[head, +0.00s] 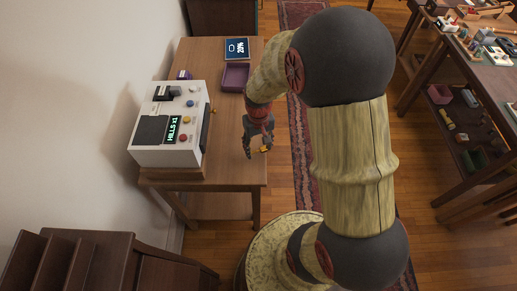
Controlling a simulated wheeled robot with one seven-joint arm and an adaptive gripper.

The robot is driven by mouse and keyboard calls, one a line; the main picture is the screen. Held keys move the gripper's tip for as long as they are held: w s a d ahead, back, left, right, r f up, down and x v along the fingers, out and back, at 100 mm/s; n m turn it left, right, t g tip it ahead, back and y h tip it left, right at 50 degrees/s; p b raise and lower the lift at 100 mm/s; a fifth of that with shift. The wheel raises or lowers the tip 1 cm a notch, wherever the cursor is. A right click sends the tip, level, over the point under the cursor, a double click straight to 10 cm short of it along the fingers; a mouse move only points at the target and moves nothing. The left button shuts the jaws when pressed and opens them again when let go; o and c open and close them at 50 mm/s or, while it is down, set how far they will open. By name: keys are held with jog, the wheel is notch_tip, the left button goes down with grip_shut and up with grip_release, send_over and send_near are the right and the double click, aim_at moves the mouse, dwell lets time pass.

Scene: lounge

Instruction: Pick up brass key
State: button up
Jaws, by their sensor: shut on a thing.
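My gripper (258,146) is over the right front part of the wooden side table (230,176). It points down and is shut on a small yellow-gold thing (265,149), which looks like the brass key. The key shows at the fingertips, mostly as a small bright patch; its full shape is too small to make out. I cannot tell whether it touches the tabletop or hangs just above it.
A white console (148,155) with coloured buttons stands left of my gripper. A purple tray (235,77) and a dark screen (237,48) lie at the table's back. Dark wooden steps (75,265) stand front left. Cluttered shelves (470,110) stand right.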

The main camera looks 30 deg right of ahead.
jog(key=s+a+r+p, duration=0.2)
jog(key=s+r+p, duration=0.1)
jog(key=s+r, duration=0.2)
jog(key=s+a+r+p, duration=0.2)
jog(key=s+r, duration=0.3)
jog(key=s, duration=0.3)
jog(key=shift+s+a+r+p, duration=0.15)
jog(key=shift+a+r+p, duration=0.15)
jog(key=shift+p, duration=0.1)
